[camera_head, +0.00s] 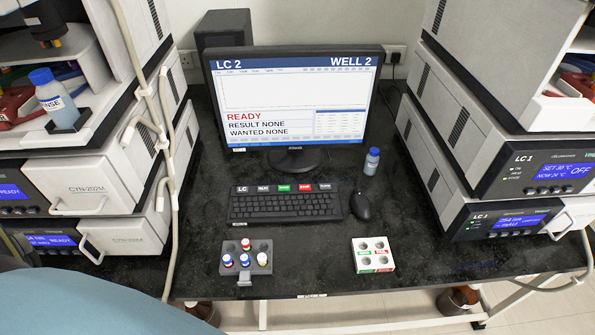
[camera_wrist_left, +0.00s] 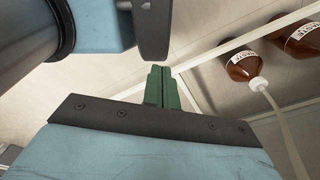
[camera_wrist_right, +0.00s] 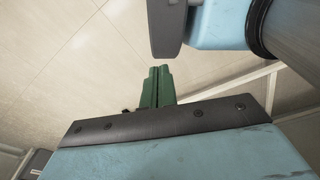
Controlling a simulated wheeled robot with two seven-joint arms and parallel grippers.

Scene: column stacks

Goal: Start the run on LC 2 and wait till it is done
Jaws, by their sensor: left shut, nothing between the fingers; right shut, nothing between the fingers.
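The LC 2 monitor (camera_head: 293,95) stands at the back middle of the bench. Its screen reads "LC 2", "WELL 2", "READY", "RESULT NONE" and "WANTED NONE", with an empty plot area. In front of it lies a black keyboard (camera_head: 284,206) with a row of labelled keys along its top, one green and one red, the lettering too small to read surely. A mouse (camera_head: 360,206) lies to its right. My left gripper (camera_wrist_left: 160,88) shows green fingers shut and empty in the left wrist view. My right gripper (camera_wrist_right: 158,86) is likewise shut and empty in the right wrist view. Neither gripper shows in the head view.
A grey rack (camera_head: 228,246) holds several capped vials at the front left. A white block (camera_head: 387,263) with green and red labels sits front right. A small blue-capped bottle (camera_head: 372,161) stands right of the monitor. Instrument stacks flank both sides; the right one reads LC 1.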

